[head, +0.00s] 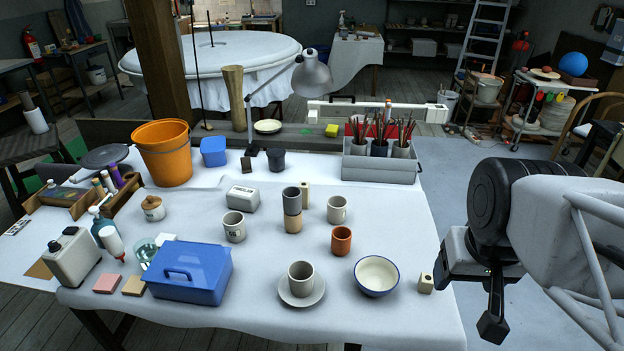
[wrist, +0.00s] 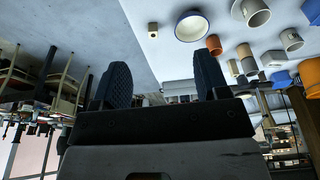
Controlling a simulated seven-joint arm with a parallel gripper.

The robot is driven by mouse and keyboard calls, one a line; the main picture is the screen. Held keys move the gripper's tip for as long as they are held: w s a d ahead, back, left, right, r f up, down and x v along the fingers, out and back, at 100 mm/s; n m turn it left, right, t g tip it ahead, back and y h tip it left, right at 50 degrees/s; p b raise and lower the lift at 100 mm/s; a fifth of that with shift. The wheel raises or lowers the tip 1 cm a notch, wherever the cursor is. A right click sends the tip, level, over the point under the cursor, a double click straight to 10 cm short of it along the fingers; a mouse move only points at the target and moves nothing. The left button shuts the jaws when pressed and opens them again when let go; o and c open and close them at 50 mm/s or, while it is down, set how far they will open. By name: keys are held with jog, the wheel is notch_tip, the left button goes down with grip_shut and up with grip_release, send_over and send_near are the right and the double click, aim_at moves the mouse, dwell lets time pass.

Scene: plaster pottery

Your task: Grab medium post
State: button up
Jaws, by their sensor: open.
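A short cream post (head: 425,283) with a dark hole stands at the table's right edge, right of the blue-rimmed bowl. It also shows in the wrist view (wrist: 152,32), near the table edge. A taller cream post (head: 305,195) with a hole stands behind the stacked grey and tan cups, partly hidden by them. I cannot tell which of these is the medium post. My gripper (head: 492,328) is off the table's right side, right of the short post and apart from it. In the wrist view its fingers (wrist: 163,78) are spread with nothing between them.
The white bowl (head: 377,276) stands just left of the short post. A grey cup on a saucer (head: 301,291), an orange cup (head: 341,240) and a blue box (head: 189,272) stand further left. Bare cloth lies behind the short post.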

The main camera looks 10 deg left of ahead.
jog(key=w+a+r+n, duration=0.1)
jog(key=w+a+n, duration=0.1)
jog(key=w, duration=0.7)
jog(key=w+a+r+n, duration=0.2)
jog(key=w+a+n, duration=0.1)
jog(key=w, duration=0.5)
jog(key=n+g, duration=0.3)
jog(key=n, duration=0.9)
send_over(305, 184)
jog(key=f, duration=2.4)
jog(key=shift+s+d+f, duration=0.15)
jog(key=shift+s+f, duration=0.1)
jog(key=shift+f, duration=0.15)
jog(key=shift+w+a+f+n, duration=0.15)
jog(key=shift+a+f+n, duration=0.05)
jog(key=shift+n, duration=0.1)
jog(key=shift+f, duration=0.1)
jog(key=shift+f, duration=1.2)
jog(key=shift+f, duration=0.1)
